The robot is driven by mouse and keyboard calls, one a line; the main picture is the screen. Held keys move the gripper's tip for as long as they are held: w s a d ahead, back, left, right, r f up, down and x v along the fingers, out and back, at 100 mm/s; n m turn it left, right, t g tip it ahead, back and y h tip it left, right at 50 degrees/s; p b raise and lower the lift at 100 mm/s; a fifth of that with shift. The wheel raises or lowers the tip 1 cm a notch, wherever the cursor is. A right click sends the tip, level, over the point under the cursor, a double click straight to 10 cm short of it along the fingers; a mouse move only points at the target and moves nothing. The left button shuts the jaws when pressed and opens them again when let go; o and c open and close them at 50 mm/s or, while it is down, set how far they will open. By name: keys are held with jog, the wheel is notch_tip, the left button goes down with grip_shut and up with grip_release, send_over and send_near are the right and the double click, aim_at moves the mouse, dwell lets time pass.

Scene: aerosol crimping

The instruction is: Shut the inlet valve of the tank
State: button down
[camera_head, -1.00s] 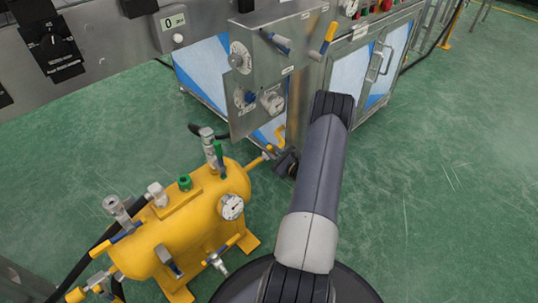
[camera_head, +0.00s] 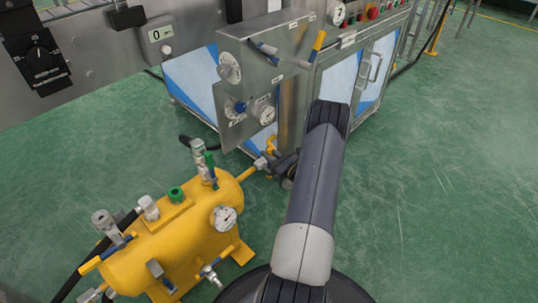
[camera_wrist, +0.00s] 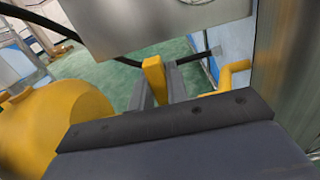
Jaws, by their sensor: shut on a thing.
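The yellow tank (camera_head: 170,240) lies at the lower left in the head view, with a gauge, several valves and a short pipe on its right end. Its rounded end also shows at the left of the wrist view (camera_wrist: 60,125). My gripper (camera_head: 274,162) is beside the end of that pipe, in front of the steel cabinet. In the wrist view my gripper (camera_wrist: 158,85) is shut on a yellow valve handle (camera_wrist: 153,78), its fingers on either side. The valve body is mostly hidden behind my gripper, so I cannot tell its exact angle.
A bent yellow pipe (camera_wrist: 236,70) is just right of the fingers. Black hoses run behind. Green floor is clear at right.

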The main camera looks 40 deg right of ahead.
jog(key=c, duration=1.4)
grip_release()
jog(key=shift+s, duration=0.1)
jog(key=s+p, duration=0.1)
jog(key=s, duration=0.2)
jog(key=s+p, duration=0.1)
jog(key=s, duration=0.3)
jog(key=s+d, duration=0.1)
jog(key=s, duration=0.2)
jog(key=shift+s+p, duration=0.3)
jog(key=shift+p, duration=0.1)
jog(key=w+b, duration=0.1)
jog(key=w, duration=0.2)
jog(key=w+b, duration=0.1)
jog(key=w, duration=0.3)
jog(key=w+a+b, duration=0.1)
jog(key=w, duration=0.2)
jog(key=shift+w+f, duration=0.1)
jog(key=shift+w, duration=0.3)
jog(key=shift+a, duration=0.1)
